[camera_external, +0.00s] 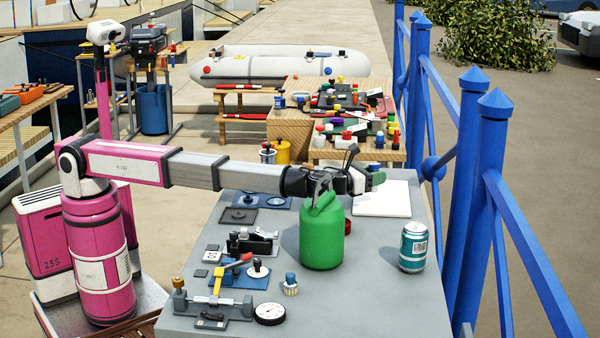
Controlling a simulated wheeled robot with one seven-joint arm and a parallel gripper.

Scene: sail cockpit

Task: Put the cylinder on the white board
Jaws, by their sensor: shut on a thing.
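The white board (388,205) lies flat at the table's far right.
A large green can (322,240) stands beneath my wrist. A teal drink can (413,247) stands near the table's right edge, and a dial gauge (270,314) lies at the front. Several tools cover the left side. A blue railing (487,200) runs along the right.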

